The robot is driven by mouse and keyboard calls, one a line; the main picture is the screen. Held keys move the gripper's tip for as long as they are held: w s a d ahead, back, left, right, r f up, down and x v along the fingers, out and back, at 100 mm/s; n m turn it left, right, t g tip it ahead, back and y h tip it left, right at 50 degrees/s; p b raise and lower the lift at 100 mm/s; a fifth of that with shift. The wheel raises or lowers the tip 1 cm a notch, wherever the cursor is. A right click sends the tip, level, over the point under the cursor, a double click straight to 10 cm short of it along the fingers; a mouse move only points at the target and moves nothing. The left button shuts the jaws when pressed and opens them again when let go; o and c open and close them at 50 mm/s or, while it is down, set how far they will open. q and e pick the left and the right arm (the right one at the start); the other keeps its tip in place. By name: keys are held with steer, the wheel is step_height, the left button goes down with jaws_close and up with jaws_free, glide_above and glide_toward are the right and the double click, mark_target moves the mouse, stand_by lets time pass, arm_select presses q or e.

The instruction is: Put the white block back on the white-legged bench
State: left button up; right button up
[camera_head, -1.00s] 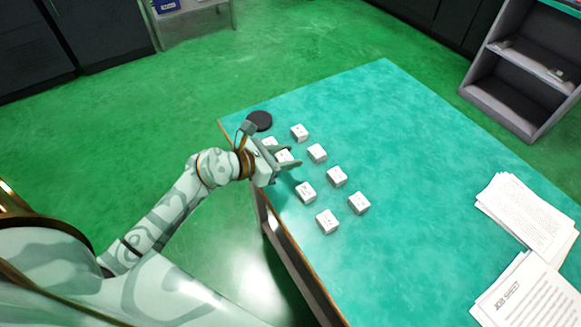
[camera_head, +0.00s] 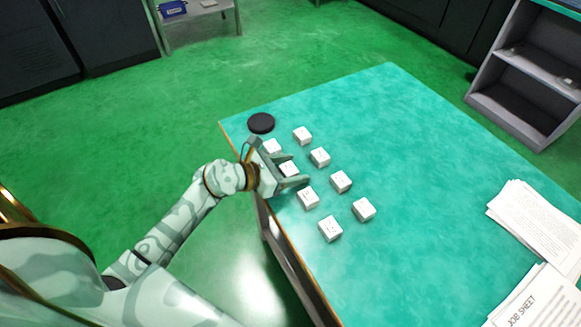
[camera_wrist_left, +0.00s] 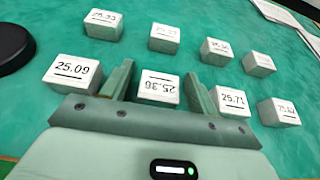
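Several white blocks stand in two rows on the teal tabletop (camera_head: 410,150). My left gripper (camera_head: 294,172) is at the table's left edge, its fingers pointing in over the near row. In the left wrist view, the left gripper (camera_wrist_left: 160,88) is open, with one finger on each side of a white block (camera_wrist_left: 158,86) whose label, upside down, seems to read 25.36. Narrow gaps seem to show beside it. The block marked 25.09 (camera_wrist_left: 75,72) is left of the fingers, the one marked 25.71 (camera_wrist_left: 232,101) right. A pale-legged bench (camera_head: 204,17) stands at the back. My right gripper is out of view.
A black disc (camera_head: 261,123) lies at the table's far left corner. Paper sheets (camera_head: 535,222) lie at the right. A grey shelf (camera_head: 520,80) stands beyond the table. A blue box (camera_head: 172,8) is on the bench. Green floor is open between bench and table.

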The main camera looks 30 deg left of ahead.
arm_select(q)
steer(key=shift+r, duration=0.1)
steer(key=shift+s+a+r, duration=0.1)
steer(key=shift+s+r, duration=0.05)
steer(key=shift+r, duration=0.05)
steer(key=p+v, duration=0.3)
steer(key=v, duration=0.8)
steer(key=shift+s+a, duration=0.2)
steer(key=shift+s, duration=0.05)
